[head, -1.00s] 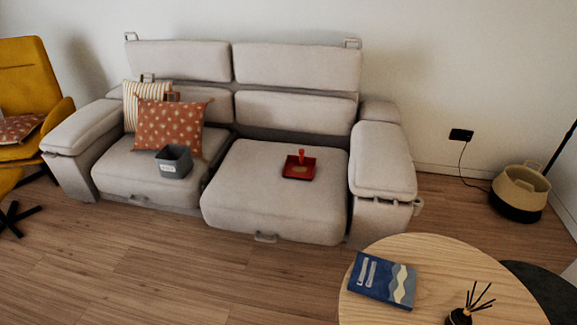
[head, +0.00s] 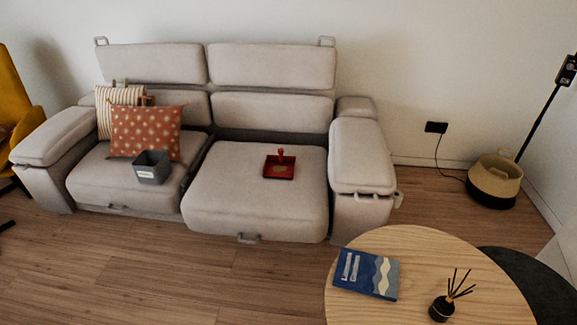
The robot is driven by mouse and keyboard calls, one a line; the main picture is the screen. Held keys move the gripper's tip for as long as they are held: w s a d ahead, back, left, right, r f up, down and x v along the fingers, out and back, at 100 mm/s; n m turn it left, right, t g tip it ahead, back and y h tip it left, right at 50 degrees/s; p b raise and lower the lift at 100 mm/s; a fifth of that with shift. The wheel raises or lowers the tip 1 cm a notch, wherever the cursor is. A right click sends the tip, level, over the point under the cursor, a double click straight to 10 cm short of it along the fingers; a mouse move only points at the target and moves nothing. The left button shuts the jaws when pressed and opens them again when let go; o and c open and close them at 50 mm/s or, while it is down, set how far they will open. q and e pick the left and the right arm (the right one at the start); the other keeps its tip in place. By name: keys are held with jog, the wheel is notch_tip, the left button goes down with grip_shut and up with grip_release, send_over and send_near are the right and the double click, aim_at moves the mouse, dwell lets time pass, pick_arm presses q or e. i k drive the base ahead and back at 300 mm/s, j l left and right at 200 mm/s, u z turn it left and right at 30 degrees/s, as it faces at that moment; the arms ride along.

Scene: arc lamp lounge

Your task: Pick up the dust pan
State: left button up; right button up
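A small red dust pan (head: 270,173) lies on the right seat of the grey sofa (head: 230,208) in the head view. Its short red handle stands up at its back edge, and a small tan patch shows in its tray. Nothing touches it but the seat. Neither of my grippers is in view.
A grey bin (head: 152,167) and an orange patterned cushion (head: 146,131) are on the left seat. A round wooden table (head: 420,265) with a blue book (head: 366,274) and a reed diffuser (head: 441,307) stands at the front right. The wooden floor before the sofa is clear.

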aim_at(280, 166)
jog(key=i+j+z, duration=0.15)
jog(key=z, duration=0.25)
jog(key=i+j+z, duration=0.1)
jog(key=z, duration=0.25)
jog(key=j+z, duration=0.25)
jog(key=z, duration=0.15)
jog(key=i+j+z, duration=0.1)
jog(key=j+z, duration=0.4)
jog(key=j, duration=0.65)
jog(key=i+j+z, duration=0.15)
jog(key=j, duration=0.65)
jog(key=k+j+z, duration=0.1)
jog(key=j, duration=0.7)
jog(key=j+z, duration=0.15)
jog(key=j, duration=0.65)
jog(key=k+j+z, duration=0.15)
jog(key=j, duration=0.65)
